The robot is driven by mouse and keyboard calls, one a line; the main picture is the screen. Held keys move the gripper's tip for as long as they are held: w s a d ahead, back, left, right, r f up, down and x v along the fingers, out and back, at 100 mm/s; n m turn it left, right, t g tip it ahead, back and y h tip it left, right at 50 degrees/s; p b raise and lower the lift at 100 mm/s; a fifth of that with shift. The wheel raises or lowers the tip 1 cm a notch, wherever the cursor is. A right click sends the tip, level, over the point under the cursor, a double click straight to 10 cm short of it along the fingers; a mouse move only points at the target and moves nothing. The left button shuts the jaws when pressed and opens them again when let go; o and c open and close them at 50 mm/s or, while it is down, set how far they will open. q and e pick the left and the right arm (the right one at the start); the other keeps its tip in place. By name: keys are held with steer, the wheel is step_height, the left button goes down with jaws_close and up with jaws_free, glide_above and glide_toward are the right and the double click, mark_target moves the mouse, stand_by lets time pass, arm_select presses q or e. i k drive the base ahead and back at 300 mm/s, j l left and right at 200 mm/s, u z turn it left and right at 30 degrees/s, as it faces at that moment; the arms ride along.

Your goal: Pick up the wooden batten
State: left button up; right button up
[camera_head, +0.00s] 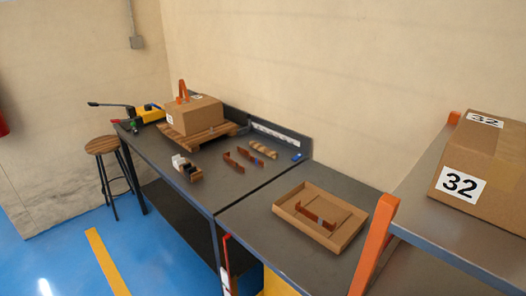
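A light tan, striped strip (263,149) that looks like the wooden batten lies on the far half of the dark workbench (218,185), near the back rail. Two brown, bent bars lie just in front of it, one (250,157) nearer to it and one (232,161) further left. They are small, so their material is hard to tell. Neither of my grippers shows in the head view.
A cardboard box (203,112) sits on a pallet (194,144) at the far end. A small wooden holder (195,176) stands near the front edge. An open cardboard tray (287,208) holds a brown bar (318,216). An orange-posted shelf (458,258) with a box (503,165) blocks the right. A stool (101,146) stands left.

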mark_target(261, 148)
steer(key=i+j+z, duration=0.1)
steer(key=z, duration=1.15)
steer(key=j+z, duration=0.2)
steer(key=j, duration=0.25)
steer(key=j+z, duration=0.2)
steer(key=j, duration=0.25)
steer(key=j+z, duration=0.25)
steer(key=j, duration=0.2)
steer(key=k+j+z, duration=0.2)
steer(key=j, duration=0.2)
steer(key=j+z, duration=0.2)
steer(key=j, duration=0.25)
steer(key=k+j+z, duration=0.2)
steer(key=j, duration=0.2)
steer(key=i, duration=0.1)
